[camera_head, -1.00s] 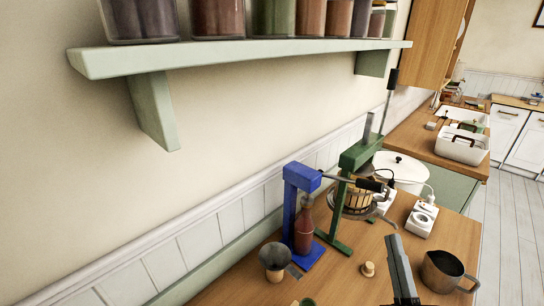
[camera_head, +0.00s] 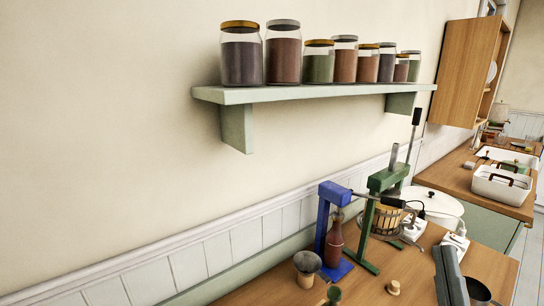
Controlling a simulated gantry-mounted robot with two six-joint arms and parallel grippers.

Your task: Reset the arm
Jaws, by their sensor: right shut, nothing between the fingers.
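My right gripper (camera_head: 452,278) shows at the bottom right, above the wooden counter. It is shut with nothing in it. It is clear of the small wooden knob-like piece (camera_head: 393,287) to its left. My left gripper is not in view.
A wall shelf (camera_head: 320,92) with several jars hangs above. A white pot (camera_head: 436,206) stands behind.

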